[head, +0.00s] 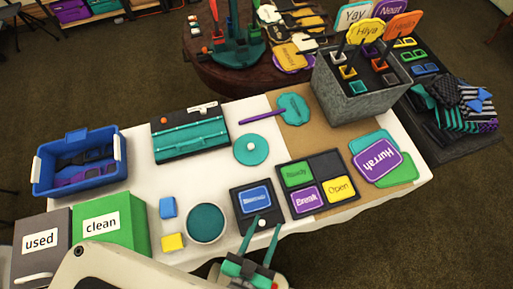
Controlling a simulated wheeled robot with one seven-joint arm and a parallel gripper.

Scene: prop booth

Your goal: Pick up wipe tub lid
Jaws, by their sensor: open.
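The wipe tub lid looks to be the flat teal disc with a white knob (251,150), lying on the white table near its middle. The round tub (206,222), with a teal inside and a pale rim, stands open nearer the front. My gripper (266,221) is at the front edge of the table, right of the tub and well short of the disc. Its two teal fingers are apart. A small white ball shows between the fingertips; I cannot tell what it rests on.
A dark tray with a blue card (256,197) lies just beyond my fingers. Blue (167,207) and yellow (173,242) blocks sit left of the tub. A blue bin (40,178), a teal-and-black case (190,136) and a grey sign box (362,105) surround the clear white middle.

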